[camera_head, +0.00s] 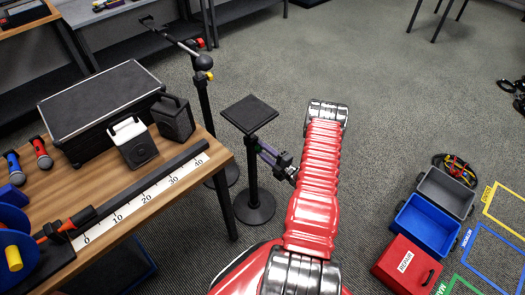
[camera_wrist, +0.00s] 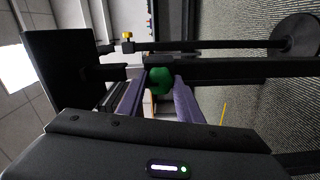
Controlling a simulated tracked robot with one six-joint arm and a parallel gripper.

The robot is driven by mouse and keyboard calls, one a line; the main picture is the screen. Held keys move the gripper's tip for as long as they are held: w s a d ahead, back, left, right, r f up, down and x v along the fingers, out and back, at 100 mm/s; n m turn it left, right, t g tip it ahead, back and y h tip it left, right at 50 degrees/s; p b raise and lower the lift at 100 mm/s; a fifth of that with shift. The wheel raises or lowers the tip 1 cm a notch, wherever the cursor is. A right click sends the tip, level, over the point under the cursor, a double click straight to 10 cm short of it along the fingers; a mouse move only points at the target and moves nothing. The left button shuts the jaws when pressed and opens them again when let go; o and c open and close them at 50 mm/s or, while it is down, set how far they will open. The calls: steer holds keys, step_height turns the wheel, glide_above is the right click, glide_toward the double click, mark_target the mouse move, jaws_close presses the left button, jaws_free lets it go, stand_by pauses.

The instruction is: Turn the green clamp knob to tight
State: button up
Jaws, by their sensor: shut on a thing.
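The green clamp knob (camera_wrist: 159,80) shows in the wrist view, on the black post of a stand, between the ends of my two purple fingers. My gripper (camera_head: 264,150) is shut on the knob, beside the post of the stand with a black square top plate (camera_head: 250,112). In the head view the green knob is hidden or too small to make out. Whether the knob is tight cannot be told.
A second stand with a yellow knob (camera_head: 201,63) stands behind and to the left. A wooden table (camera_head: 214,158) at left holds a black case, tools and a ruler. Blue, grey and red bins (camera_head: 430,222) lie on the floor at right. Open carpet lies behind my arm.

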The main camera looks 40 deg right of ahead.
steer(key=shift+s+f, duration=0.1)
steer(key=shift+f, duration=0.05)
steer(key=o, duration=1)
steer(key=s, duration=1.3)
steer(key=shift+s+d, duration=0.15)
steer(key=shift+s, duration=0.2)
